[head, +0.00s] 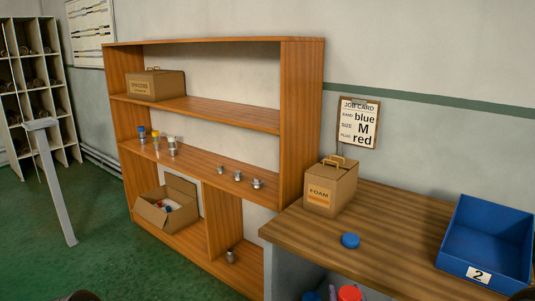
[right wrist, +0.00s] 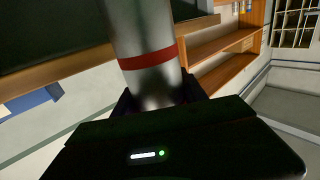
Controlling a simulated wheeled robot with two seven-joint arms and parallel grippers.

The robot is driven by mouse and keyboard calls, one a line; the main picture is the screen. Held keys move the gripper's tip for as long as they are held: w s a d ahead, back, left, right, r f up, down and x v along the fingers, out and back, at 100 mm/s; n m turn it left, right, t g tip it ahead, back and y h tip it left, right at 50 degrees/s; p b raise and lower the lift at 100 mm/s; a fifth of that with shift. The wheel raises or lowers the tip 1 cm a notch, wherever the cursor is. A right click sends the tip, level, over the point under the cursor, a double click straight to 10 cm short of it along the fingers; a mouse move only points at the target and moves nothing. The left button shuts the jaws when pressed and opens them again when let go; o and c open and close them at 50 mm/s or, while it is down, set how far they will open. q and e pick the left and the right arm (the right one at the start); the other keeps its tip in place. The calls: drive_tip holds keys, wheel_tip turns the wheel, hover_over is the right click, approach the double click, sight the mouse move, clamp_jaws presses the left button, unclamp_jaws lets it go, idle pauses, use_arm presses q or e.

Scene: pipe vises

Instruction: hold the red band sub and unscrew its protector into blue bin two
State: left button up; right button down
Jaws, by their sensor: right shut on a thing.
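The red band sub (right wrist: 150,70) is a grey metal cylinder with a red band around it, seen close up in the right wrist view. My right gripper (right wrist: 160,98) is shut on it below the band. The sub's upper end runs out of the picture, so its protector cannot be made out. Blue bin two (head: 478,272) stands on the right of the wooden bench in the head view, with a "2" label on its front; its visible inside looks empty. My left gripper does not show.
A blue cap (head: 350,241) lies on the bench (head: 400,225) near a foam box (head: 330,187). A job card (head: 359,123) hangs above. Shelves (head: 215,165) at left hold small metal parts and cartons. A red round object (head: 349,293) sits below the bench's front edge.

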drive_tip(key=shift+r, duration=0.15)
idle(0.3)
drive_tip(key=s+a+f+n+g+y, duration=0.2)
drive_tip(key=s+a+f+n+y, duration=0.1)
drive_tip(key=a, duration=0.4)
drive_tip(key=s+a+f+n+g+y, duration=0.2)
drive_tip(key=s+a+f+n+y, duration=0.1)
drive_tip(key=s+a+n+y, duration=0.2)
drive_tip(key=s+a+y, duration=0.2)
drive_tip(key=a+y, duration=0.1)
drive_tip(key=shift+s+a+f+y, duration=0.3)
drive_tip(key=shift+f, duration=0.1)
drive_tip(key=shift+f, duration=0.1)
